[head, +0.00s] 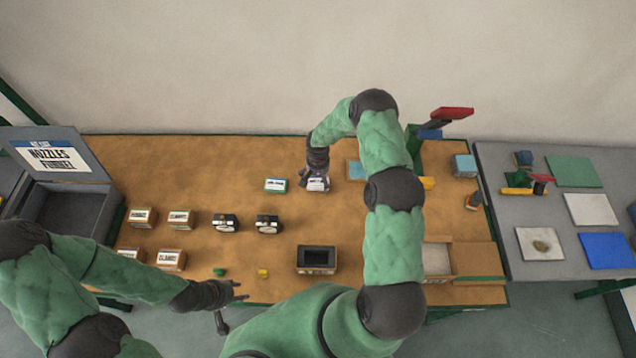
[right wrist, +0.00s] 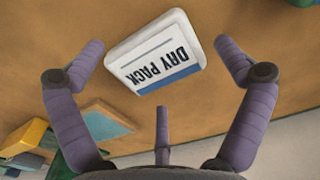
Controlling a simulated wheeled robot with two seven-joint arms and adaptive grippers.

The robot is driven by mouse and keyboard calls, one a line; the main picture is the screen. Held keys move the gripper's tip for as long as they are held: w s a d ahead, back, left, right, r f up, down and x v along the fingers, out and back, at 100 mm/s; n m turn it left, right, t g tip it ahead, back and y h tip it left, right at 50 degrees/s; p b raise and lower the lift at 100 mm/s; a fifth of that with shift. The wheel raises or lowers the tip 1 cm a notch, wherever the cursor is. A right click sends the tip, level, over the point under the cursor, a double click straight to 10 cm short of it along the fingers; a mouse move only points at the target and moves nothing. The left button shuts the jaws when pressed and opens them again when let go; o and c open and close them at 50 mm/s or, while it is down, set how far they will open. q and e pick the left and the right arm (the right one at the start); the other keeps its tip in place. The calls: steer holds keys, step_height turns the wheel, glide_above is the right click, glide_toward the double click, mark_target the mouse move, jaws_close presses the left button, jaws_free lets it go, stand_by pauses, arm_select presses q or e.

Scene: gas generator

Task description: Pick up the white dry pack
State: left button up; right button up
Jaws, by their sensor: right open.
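The white dry pack (right wrist: 155,52) lies on the brown table, with "DRY PACK" lettering and a blue stripe facing up. In the head view the dry pack (head: 318,184) shows just under my right gripper (head: 316,174). In the right wrist view my right gripper (right wrist: 160,80) is open, with its fingers spread to either side of the pack and apart from it. My left gripper (head: 236,291) is over the table's front edge at the left, away from the pack; nothing shows in it.
A green-edged white pack (head: 276,185) lies just left of the dry pack. Several small boxes (head: 181,219) stand at the left. A grey side table (head: 510,240) stands at the right.

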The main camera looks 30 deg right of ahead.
steer(key=shift+f, duration=0.45)
steer(key=c, duration=1.3)
